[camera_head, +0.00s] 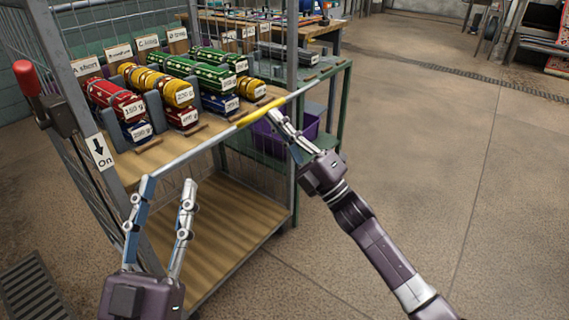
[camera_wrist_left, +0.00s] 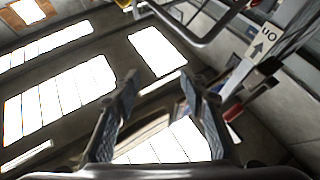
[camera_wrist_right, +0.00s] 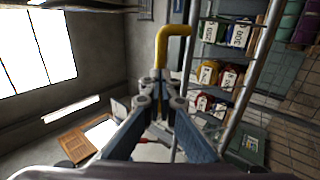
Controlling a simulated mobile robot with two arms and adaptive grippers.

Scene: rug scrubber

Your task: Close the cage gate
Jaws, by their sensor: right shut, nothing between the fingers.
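The cage (camera_head: 292,100) stands at the left in the head view, with grey posts and wire mesh. A pale tubular bar (camera_head: 190,156), which looks like the gate's rail, runs slantwise across its front. Its yellow section (camera_head: 258,111) also shows as a bent yellow tube (camera_wrist_right: 172,40) in the right wrist view. My right gripper (camera_head: 275,118) is shut and empty, its tips close to the yellow section; I cannot tell if they touch. My left gripper (camera_head: 164,188) is open near the bar's near end, with nothing seen between its fingers (camera_wrist_left: 160,92). How far the gate stands open is unclear.
Shelves in the cage hold several red, yellow and green cylinders (camera_head: 205,75) with weight labels. A red-knobbed lever (camera_head: 27,78) and an "On" sign (camera_head: 98,150) are at the left post. A purple bin (camera_head: 270,138) stands behind the bar. Floor at the right is clear.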

